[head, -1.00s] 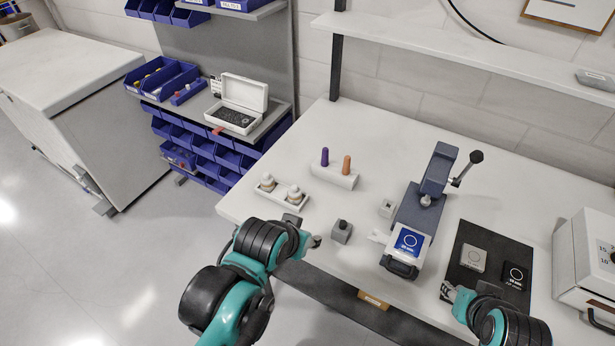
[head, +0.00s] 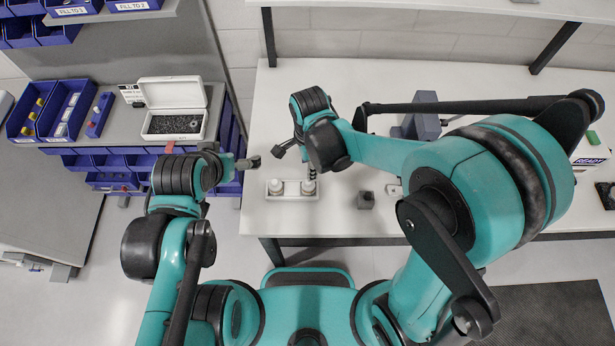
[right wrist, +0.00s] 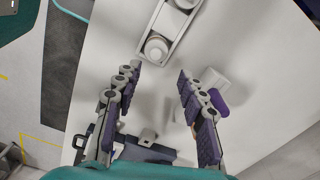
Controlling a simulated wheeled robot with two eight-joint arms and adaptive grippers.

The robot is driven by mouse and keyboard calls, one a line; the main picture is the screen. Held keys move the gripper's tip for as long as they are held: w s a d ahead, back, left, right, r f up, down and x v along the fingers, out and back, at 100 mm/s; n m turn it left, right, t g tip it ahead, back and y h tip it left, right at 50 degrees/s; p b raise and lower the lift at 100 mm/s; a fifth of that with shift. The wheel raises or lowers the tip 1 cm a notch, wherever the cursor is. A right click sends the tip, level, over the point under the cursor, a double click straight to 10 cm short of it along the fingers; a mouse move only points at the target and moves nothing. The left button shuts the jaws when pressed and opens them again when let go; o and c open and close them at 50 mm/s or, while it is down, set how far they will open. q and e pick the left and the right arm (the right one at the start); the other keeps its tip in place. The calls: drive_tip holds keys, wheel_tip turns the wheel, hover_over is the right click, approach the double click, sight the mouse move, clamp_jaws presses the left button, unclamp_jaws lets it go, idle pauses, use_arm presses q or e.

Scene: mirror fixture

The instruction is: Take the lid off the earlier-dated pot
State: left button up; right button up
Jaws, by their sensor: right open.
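Two small pots with pale lids, a left pot (head: 276,187) and a right pot (head: 308,188), stand in a white tray (head: 292,188) near the table's front left. No date on either can be read. My right gripper (head: 298,160) is just above and behind the right pot, partly covering it. In the right wrist view my right gripper (right wrist: 159,78) is open and empty, with one pot (right wrist: 157,47) just beyond the fingertips and the other pot (right wrist: 184,3) at the top edge.
A small grey block (head: 365,200) is right of the tray. A purple peg (right wrist: 218,103) in a white holder shows beside the right fingers. Shelving with blue bins and an open white case (head: 175,122) stands left. My right arm hides much of the table.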

sight(308, 184)
drive_tip(key=f, duration=0.2)
drive_tip(key=f+b, duration=0.1)
drive_tip(key=f, duration=0.4)
drive_tip(key=shift+s+f+b, duration=0.2)
drive_tip(key=shift+s+b, duration=0.1)
drive_tip(key=shift+f, duration=0.3)
drive_tip(key=c, duration=0.9)
